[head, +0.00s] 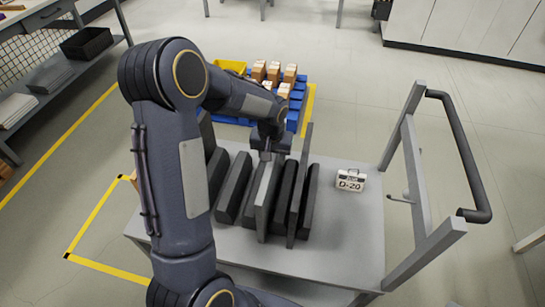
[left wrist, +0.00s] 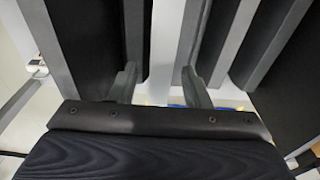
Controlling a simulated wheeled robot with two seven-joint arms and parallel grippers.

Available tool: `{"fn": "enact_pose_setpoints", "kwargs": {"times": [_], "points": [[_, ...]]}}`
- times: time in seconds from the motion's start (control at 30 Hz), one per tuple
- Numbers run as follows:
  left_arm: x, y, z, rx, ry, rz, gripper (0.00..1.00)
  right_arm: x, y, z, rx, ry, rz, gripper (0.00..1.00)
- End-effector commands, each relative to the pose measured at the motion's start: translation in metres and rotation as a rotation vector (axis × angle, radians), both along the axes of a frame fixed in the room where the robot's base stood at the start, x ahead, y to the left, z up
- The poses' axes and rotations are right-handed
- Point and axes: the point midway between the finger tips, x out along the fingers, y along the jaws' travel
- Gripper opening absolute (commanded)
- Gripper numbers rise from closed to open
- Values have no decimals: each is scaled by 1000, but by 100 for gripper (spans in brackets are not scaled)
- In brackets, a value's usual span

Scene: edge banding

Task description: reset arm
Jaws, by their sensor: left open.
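My left arm comes in from the left in the head view and reaches over a grey cart (head: 345,235). My left gripper (head: 267,153) is at the far upper end of a row of upright dark and light grey panels (head: 233,188) on the cart. In the left wrist view, its two fingers (left wrist: 160,82) are apart, and a light grey panel (left wrist: 165,40) shows between them. Dark panels (left wrist: 85,45) stand on both sides. I cannot tell whether the fingers touch a panel. My right gripper is not in view.
Blue bins (head: 297,103) with boxes and a yellow bin (head: 230,66) are beyond the cart. A shelf unit (head: 60,75) stands at the left. Open floor lies right.

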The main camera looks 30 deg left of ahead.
Motion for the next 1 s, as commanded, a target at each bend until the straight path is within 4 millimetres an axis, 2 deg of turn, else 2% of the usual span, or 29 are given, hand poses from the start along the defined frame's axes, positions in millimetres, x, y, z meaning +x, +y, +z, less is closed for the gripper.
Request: {"fn": "enact_pose_setpoints", "kwargs": {"times": [0.2,0.4,0.73,0.87,1.0], "points": [[-2,-1,38,1,-10,0,44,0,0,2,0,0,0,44],[-6,-3,66,0,-6,0,44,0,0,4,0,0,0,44],[-11,-3,80,-7,-11,-2,44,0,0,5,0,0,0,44],[-35,-7,108,-49,-48,-9,44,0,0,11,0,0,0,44],[-86,-20,152,-129,-124,-35,44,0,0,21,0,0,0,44]]}}
